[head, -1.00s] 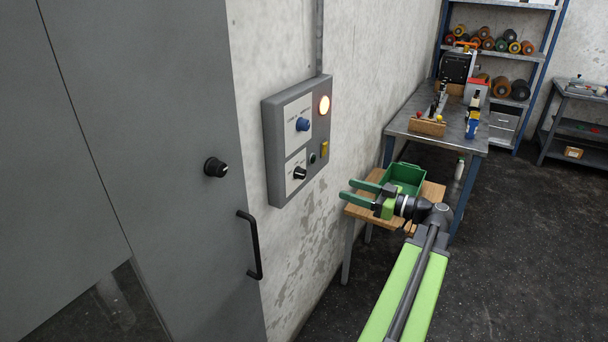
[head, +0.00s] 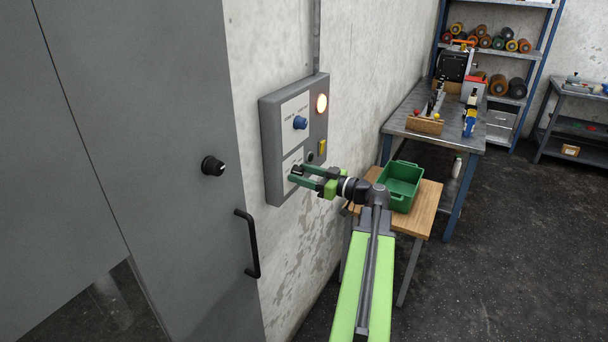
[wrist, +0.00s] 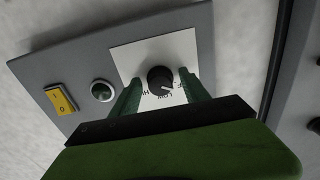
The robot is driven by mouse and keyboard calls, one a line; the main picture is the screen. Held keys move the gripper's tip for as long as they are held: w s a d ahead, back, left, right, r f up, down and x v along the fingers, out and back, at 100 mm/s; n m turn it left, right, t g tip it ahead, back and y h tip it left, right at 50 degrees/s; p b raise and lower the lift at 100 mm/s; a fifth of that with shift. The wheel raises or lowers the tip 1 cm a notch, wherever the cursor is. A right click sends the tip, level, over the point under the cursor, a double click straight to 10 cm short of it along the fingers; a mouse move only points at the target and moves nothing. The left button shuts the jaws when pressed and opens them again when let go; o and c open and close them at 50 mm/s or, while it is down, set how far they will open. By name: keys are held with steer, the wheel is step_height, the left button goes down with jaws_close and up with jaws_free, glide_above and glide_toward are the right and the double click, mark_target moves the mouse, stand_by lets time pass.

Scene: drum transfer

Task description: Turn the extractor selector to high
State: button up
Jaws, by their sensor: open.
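The extractor selector is most likely the black round knob (wrist: 160,80) on a white plate (wrist: 128,55) in the lower part of the grey control box (head: 270,150). Its plate carries printed labels; LOW is readable, and the others are partly hidden. A pale pointer mark on the knob faces down and right in the wrist view, near LOW. My gripper (head: 295,176) is open, its green fingers on either side of the knob. I see gaps between the fingers and the knob in the wrist view. In the head view the fingers largely cover the knob.
The box also bears a blue knob (head: 300,123), a lit lamp (head: 322,103) and a yellow rocker switch (head: 322,147). A grey cabinet door with a black knob (head: 213,166) and handle (head: 248,243) stands left. A green bin (head: 402,190) sits on a wooden table (head: 425,207).

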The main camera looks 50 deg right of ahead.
steer(key=shift+c, duration=0.3)
jaws_close()
steer(key=shift+d, duration=0.15)
